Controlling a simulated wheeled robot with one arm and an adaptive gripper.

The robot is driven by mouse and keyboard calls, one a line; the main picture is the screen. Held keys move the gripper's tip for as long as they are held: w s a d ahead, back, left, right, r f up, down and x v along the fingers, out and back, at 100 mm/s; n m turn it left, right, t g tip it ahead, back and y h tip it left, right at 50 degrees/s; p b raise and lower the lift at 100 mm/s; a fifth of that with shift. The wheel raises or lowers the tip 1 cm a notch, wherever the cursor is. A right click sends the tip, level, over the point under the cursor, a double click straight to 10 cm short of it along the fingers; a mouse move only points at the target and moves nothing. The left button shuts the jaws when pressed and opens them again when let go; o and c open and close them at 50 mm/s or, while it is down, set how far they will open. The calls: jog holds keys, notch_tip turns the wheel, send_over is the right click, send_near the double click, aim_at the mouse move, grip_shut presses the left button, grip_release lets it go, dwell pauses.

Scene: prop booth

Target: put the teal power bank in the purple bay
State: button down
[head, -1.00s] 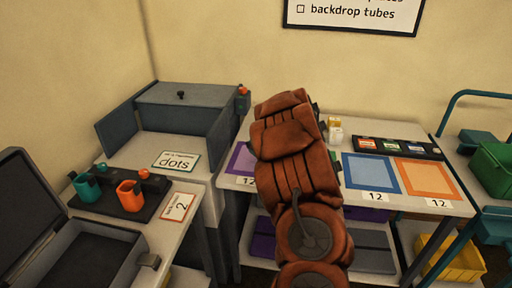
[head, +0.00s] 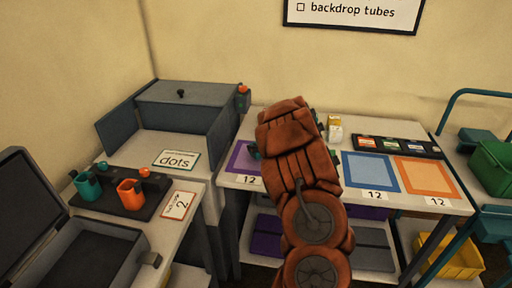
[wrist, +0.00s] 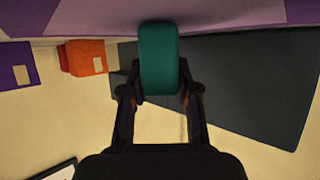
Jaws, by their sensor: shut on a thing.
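The teal power bank (wrist: 158,58) is between the fingers of my gripper (wrist: 160,88) in the wrist view, and the gripper is shut on it. Its far end reaches a purple surface at the top of that view. I cannot tell if it touches. In the head view the purple bay (head: 239,161) is a purple panel at the left of the table, partly behind my arm. A small dark teal bit (head: 254,151) shows at the bay's right side, too small to identify.
Blue (head: 371,173) and orange (head: 425,176) bays lie to the right, with a dark tray (head: 395,144) behind them. Small pale blocks (head: 334,132) stand at the back. A grey open-fronted booth (head: 190,115) is close on the left.

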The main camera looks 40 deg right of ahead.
jog(key=c, duration=0.8)
grip_release()
jog(key=shift+f, duration=0.1)
jog(key=shift+c, duration=0.2)
jog(key=shift+s+r, duration=0.15)
jog(key=shift+r, duration=0.1)
jog(key=b+v, duration=0.1)
jog(key=v, duration=1.1)
notch_tip(320, 180, up, 9)
jog(key=a+m+g+h, duration=0.2)
jog(key=a+g+h, duration=0.15)
jog(key=h, duration=0.25)
jog(key=s+a+f+n+g+y, duration=0.1)
jog(key=s+a+g+y, duration=0.1)
jog(key=s+a, duration=0.7)
jog(key=s+a+f+n+g+y, duration=0.1)
jog(key=s+a+g, duration=0.4)
jog(key=s+a, duration=0.5)
jog(key=s+a+f+n+g+y, duration=0.1)
jog(key=s+a+f+g+y, duration=0.2)
jog(key=s+a, duration=0.6)
jog(key=a+g+y, duration=0.1)
jog(key=a+y, duration=0.1)
jog(key=a, duration=0.9)
jog(key=shift+s+a+n, duration=0.15)
jog(key=shift+s+n, duration=0.1)
jog(key=shift+n, duration=0.15)
